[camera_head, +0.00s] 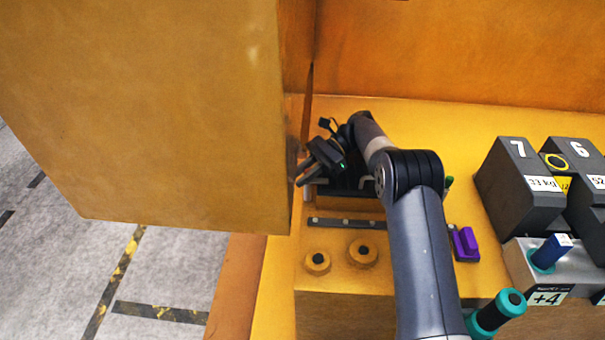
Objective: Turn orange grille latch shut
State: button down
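My gripper (306,172) is at the centre of the head view, pointing left. Its fingertips are close to the right edge of a large orange-yellow panel (150,110). I cannot tell whether they touch it, or whether they are open or shut. No orange grille latch can be made out; the panel, my gripper or my arm may hide it. Below my gripper is a dark fixture (345,190) partly covered by my arm.
A dark bar (346,222) and two round brown knobs (317,262) lie in front. Grey floor is open at lower left.

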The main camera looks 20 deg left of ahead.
jog(key=shift+r, duration=0.1)
jog(key=c, duration=1.3)
grip_release()
jog(key=shift+m, duration=0.3)
